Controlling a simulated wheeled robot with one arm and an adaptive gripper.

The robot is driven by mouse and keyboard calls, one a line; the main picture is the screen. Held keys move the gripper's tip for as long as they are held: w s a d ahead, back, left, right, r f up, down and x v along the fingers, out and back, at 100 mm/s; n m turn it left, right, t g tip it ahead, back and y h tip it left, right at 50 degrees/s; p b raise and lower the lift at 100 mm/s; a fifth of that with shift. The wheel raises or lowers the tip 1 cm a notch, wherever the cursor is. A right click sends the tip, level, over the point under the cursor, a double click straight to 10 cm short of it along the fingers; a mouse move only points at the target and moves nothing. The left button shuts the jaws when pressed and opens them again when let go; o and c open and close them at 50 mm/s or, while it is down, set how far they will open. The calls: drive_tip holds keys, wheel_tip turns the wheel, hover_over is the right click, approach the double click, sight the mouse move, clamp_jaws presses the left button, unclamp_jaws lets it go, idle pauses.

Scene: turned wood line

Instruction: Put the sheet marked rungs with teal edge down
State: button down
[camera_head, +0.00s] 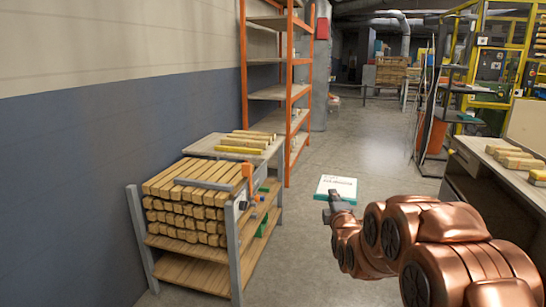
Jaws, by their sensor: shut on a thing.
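A white sheet with a teal edge (336,184) is held out at the end of my copper-coloured arm, over the aisle floor. It shows small dark marks on its upper face, too small to read. My gripper (338,202) is shut on the near edge of the sheet. The sheet looks roughly level and apart from the furniture. The far side of my gripper's hold is hidden.
A rack (188,252) with stacked wood blanks stands at left, with a small bench top (205,147) behind it. Orange shelving (280,96) stands farther back. A bench (490,177) with wood pieces is at right. The aisle floor (375,150) is clear.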

wheel_tip(320, 180, up, 25)
drive_tip(key=p, duration=2.4)
drive_tip(key=shift+r, duration=0.15)
drive_tip(key=shift+s, duration=0.1)
